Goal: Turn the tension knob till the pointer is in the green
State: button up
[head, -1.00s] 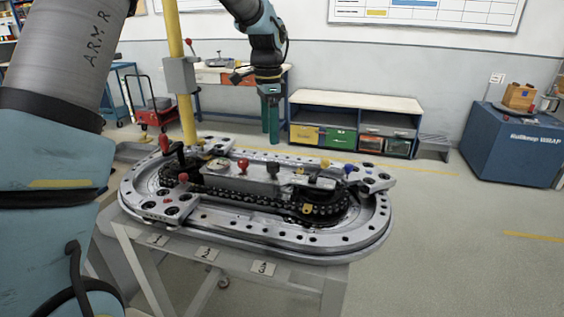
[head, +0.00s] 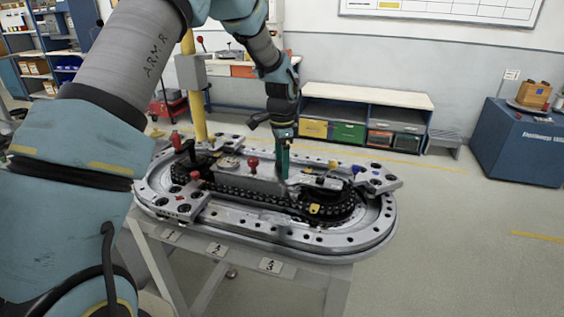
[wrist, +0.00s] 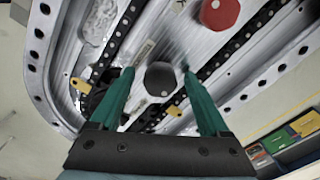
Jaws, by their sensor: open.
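My gripper (head: 283,176) points straight down over the middle of the ring track (head: 330,245). In the wrist view its two teal fingers (wrist: 158,72) are open. A round black knob (wrist: 161,80) shows between the fingertips, with a gap on each side; I cannot tell whether the tips are down at its height. In the head view the gripper hides this knob. A red knob (head: 253,164) stands to its left, and shows at the top of the wrist view (wrist: 220,13). A round dial (head: 229,162) lies further left; its pointer and any green zone are too small to read.
A black chain (head: 250,196) runs around the centre plate. A red-topped lever (head: 176,140) stands at the left end, and a blue knob (head: 357,169) at the right. A yellow post (head: 190,100) rises behind the track. The floor at right is clear.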

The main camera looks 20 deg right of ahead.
jog(key=shift+c, duration=0.2)
grip_shut()
dwell(0.4)
